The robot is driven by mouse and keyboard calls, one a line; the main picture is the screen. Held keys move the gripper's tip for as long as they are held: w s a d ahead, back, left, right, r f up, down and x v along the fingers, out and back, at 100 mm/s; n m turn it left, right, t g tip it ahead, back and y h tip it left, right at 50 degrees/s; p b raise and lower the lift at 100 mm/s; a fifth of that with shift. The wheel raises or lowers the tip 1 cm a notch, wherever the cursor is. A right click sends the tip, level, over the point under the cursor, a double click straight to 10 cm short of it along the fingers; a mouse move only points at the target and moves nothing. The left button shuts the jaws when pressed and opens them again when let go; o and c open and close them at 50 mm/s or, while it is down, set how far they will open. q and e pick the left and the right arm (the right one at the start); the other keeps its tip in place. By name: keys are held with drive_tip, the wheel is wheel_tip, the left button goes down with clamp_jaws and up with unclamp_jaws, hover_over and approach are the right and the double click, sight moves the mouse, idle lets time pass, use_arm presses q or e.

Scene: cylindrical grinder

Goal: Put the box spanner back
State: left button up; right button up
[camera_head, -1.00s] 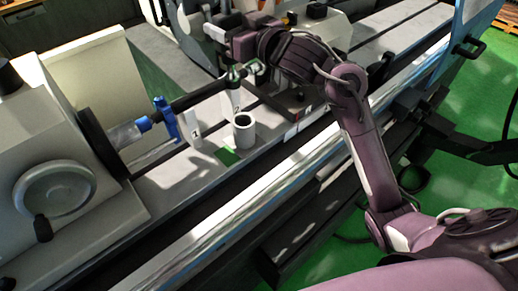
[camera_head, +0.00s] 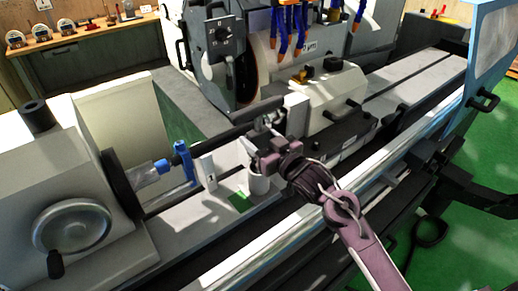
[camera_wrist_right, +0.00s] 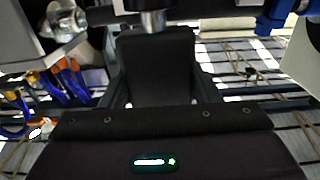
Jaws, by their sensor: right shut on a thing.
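My right gripper (camera_head: 264,138) is at the middle of the head view, above the machine bed. It is shut on a small grey metal piece (camera_head: 262,122), apparently the box spanner, mostly hidden by the jaws. In the right wrist view a metal cylinder (camera_wrist_right: 152,20) shows at the top, beyond the dark gripper parts. A pale grey open cup (camera_head: 258,182) stands on the bed just below the gripper, its top partly covered by it. I cannot tell whether the held piece touches the cup. My left gripper is not in view.
A dark bar (camera_head: 225,136) runs just behind the gripper, with a blue clamp (camera_head: 184,162) on its left. A white plate marked 1 (camera_head: 206,172) and a green patch (camera_head: 240,202) are near the cup. The headstock handwheel (camera_head: 72,228) is at left, the tailstock (camera_head: 325,92) at right.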

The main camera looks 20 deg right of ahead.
wheel_tip(320, 180, down, 3)
drive_tip(key=shift+f+p, duration=0.15)
drive_tip(key=shift+p, duration=0.25)
drive_tip(key=shift+f, duration=0.45)
drive_tip(key=o, duration=1.4)
drive_tip(key=shift+s+f, duration=0.1)
drive_tip(key=shift+f, duration=0.05)
drive_tip(key=b+v, duration=0.3)
drive_tip(key=v, duration=0.9)
